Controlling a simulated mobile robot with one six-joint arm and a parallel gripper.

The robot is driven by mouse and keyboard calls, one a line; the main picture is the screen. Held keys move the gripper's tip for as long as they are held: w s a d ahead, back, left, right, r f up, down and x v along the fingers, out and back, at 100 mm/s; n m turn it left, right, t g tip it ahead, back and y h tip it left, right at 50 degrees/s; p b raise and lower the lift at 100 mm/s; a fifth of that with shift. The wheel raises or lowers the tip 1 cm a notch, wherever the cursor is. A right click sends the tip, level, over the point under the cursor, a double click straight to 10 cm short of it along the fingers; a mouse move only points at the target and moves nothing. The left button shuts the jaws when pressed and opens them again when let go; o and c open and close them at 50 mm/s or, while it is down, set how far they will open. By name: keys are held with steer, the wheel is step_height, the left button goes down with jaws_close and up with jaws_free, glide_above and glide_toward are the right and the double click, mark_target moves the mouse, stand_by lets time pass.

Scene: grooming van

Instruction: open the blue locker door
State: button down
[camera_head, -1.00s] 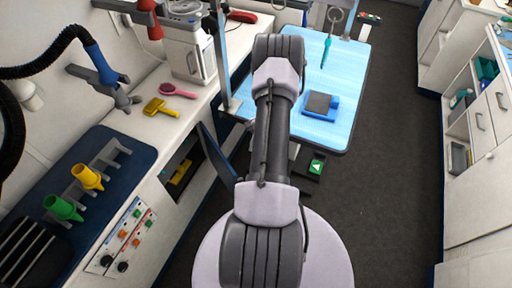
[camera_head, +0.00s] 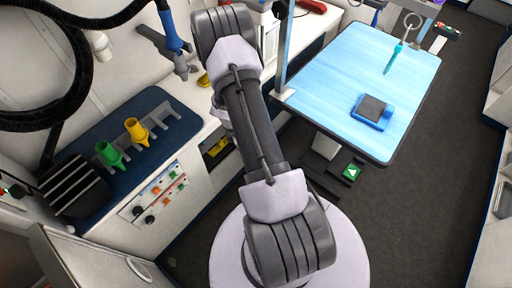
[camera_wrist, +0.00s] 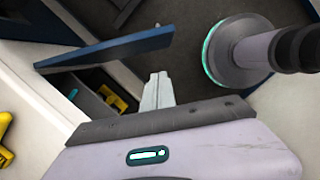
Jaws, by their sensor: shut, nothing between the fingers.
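The blue locker door (camera_wrist: 110,48) stands open in the wrist view, swung out from the white cabinet as a dark blue panel. Behind it the locker's inside shows, with a yellow thing (camera_wrist: 112,98) in it. My gripper (camera_wrist: 158,82) is shut and empty. Its fingertips are close to the door's outer end in the picture; I cannot tell whether they touch. In the head view my arm covers the gripper and most or all of the door, while part of the locker opening (camera_head: 215,148) shows left of the arm.
The counter at left holds a green cone (camera_head: 110,154) and a yellow cone (camera_head: 137,131). A white cabinet (camera_head: 95,262) is near at lower left. Dark floor (camera_head: 425,190) is clear at right.

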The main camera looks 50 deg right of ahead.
steer(key=s+d+f+b, duration=0.3)
steer(key=d+f, duration=0.1)
steer(key=f, duration=0.4)
steer(key=shift+s+d+b, duration=0.2)
steer(key=shift+d+b, duration=0.1)
steer(key=shift+d, duration=0.1)
